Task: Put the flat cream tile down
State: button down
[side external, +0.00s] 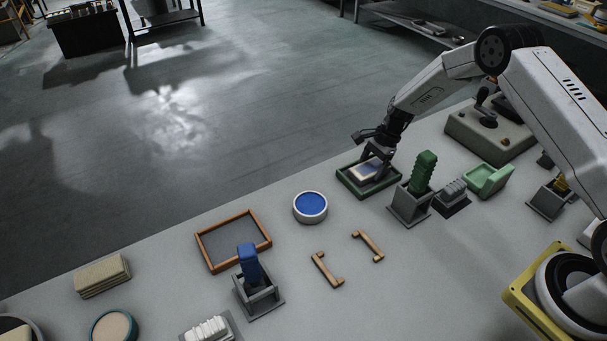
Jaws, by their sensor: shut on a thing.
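My gripper (376,150) is at the upper right of the table, pointing down over a green-rimmed tray (386,188). The fingers hide part of the tile's right end.
A gray holder (408,209) with an upright green block (424,172) stands close right of the tray. A round blue dish (310,207) is to the left. An orange-framed tray (212,258) and a blue block (248,263) are farther left.

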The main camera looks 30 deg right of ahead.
grip_release()
jog(key=v, duration=1.2)
jog(key=shift+r, duration=0.15)
dwell(0.4)
